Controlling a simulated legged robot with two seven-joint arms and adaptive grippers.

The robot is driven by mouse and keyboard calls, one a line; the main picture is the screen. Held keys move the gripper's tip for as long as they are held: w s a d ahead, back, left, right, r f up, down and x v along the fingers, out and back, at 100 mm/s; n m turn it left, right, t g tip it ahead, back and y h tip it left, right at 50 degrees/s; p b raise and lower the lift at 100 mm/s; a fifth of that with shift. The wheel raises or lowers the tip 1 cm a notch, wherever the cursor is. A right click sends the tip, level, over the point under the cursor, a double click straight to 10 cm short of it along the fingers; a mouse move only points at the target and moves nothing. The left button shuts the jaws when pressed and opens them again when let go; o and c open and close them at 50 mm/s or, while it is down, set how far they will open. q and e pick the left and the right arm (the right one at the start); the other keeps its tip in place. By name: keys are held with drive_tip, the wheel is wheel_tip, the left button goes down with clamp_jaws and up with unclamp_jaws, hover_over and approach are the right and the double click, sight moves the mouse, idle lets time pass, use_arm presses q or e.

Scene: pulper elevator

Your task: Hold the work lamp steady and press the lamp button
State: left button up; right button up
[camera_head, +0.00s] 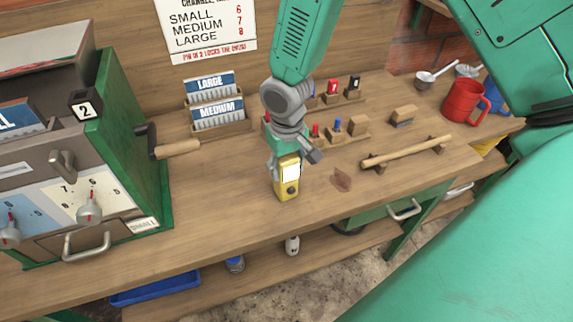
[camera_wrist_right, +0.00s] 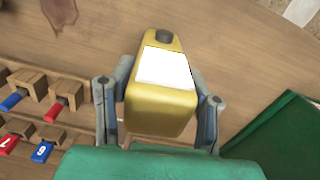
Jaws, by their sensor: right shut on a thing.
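The yellow work lamp (camera_head: 281,189) is near the middle of the workbench in the head view, roughly upright. It has a white panel (camera_head: 291,172) and a round dark button (camera_head: 291,190) below the panel. My right gripper (camera_head: 287,159) comes down from above and is shut on the lamp's upper part. In the right wrist view the lamp (camera_wrist_right: 158,110) sits between the two grey fingers (camera_wrist_right: 160,105), with its button (camera_wrist_right: 163,37) at the far end. I cannot tell whether the lamp touches the bench. My left gripper is out of view.
A grey and green machine (camera_head: 120,130) with a crank handle (camera_head: 178,149) stands left. Pegs in wooden blocks (camera_head: 325,132) are behind the lamp. A wooden bar (camera_head: 407,151) on supports and a red mug (camera_head: 462,103) are right. The bench front around the lamp is clear.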

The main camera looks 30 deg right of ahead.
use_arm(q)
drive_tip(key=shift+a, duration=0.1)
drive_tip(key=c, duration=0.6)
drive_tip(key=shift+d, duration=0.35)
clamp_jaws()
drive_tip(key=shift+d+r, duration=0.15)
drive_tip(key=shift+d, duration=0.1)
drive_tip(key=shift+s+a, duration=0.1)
